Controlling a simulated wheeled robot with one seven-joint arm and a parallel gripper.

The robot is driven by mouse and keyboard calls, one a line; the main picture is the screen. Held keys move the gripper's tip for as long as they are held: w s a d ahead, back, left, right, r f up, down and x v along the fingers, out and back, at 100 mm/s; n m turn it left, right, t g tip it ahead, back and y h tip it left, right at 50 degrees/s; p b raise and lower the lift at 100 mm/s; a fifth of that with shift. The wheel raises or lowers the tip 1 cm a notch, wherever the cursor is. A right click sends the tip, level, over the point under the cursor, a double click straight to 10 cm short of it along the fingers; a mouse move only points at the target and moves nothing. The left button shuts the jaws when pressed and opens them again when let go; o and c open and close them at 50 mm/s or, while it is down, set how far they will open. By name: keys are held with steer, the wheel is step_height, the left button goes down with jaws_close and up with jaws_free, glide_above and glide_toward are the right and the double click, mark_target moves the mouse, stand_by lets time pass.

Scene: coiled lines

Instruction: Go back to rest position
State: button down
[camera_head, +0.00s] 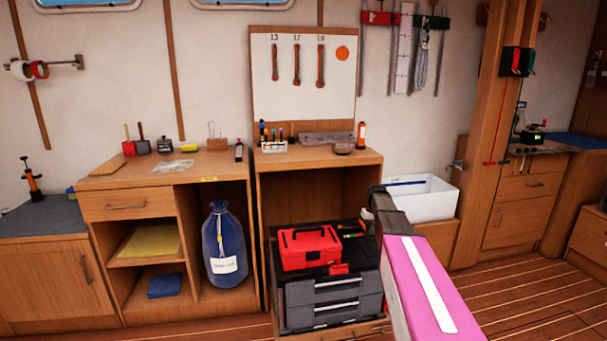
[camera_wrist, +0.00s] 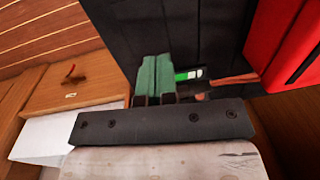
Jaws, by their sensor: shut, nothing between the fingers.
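My gripper (camera_wrist: 154,76) is shut and empty in the wrist view, its two greenish fingers side by side. In the head view, the dark end of my arm (camera_head: 381,197) is in front of the right side of the open bench bay, above and right of the black tool chest (camera_head: 322,301). My pink arm link hides part of the floor and bench there. The red toolbox (camera_head: 309,248) stands on the chest, left of my gripper. Its red side also shows at the right of the wrist view (camera_wrist: 275,45).
Small tools, one a screwdriver (camera_wrist: 232,79), lie on the dark chest top. A white bin (camera_head: 424,199) stands to the right on a wooden cabinet. A blue bag (camera_head: 225,245) stands in the left bench. Wrenches (camera_head: 297,65) hang on the white board. The floor at right is clear.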

steer(key=s+a+f, duration=0.2)
steer(key=s+a, duration=0.1)
steer(key=s, duration=0.8)
steer(key=s+a+f+m, duration=0.1)
steer(key=s+a, duration=0.3)
steer(key=s, duration=0.7)
steer(key=s+a+f+m+h, duration=0.1)
steer(key=s+a+f, duration=0.2)
steer(key=s, duration=0.8)
steer(key=shift+s+a, duration=0.15)
steer(key=shift+s, duration=0.15)
steer(key=shift+f, duration=0.1)
